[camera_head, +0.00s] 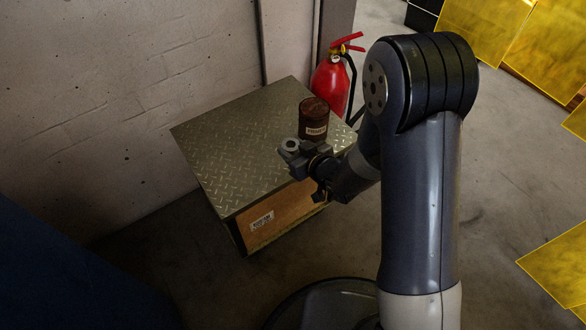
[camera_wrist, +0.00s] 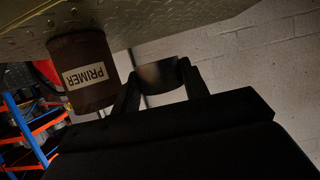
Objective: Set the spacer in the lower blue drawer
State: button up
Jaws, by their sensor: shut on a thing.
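My gripper (camera_head: 291,148) is shut on the spacer (camera_head: 289,145), a small grey ring. It holds the ring by the front right part of the box's metal top, next to a brown can. In the wrist view the spacer (camera_wrist: 159,73) sits between the two dark fingers, its side in shadow. I cannot tell from these views how far the ring is above the plate. No lower blue drawer can be made out. A dark blue surface (camera_head: 65,275) fills the lower left of the head view, with no drawer front visible on it.
The box has a tread-plate top (camera_head: 235,145) and a labelled side. The brown can (camera_head: 314,120) also shows in the wrist view, labelled PRIMER (camera_wrist: 85,75). A red extinguisher (camera_head: 330,83) stands behind. A blue and orange rack (camera_wrist: 25,130) shows in the wrist view. Yellow panels lie right.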

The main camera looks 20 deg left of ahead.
jog(key=shift+f+b, duration=0.95)
jog(key=shift+f, duration=2.35)
jog(key=shift+f, duration=0.2)
jog(key=o, duration=1.2)
jog(key=shift+c, duration=0.2)
jog(key=shift+r, duration=0.1)
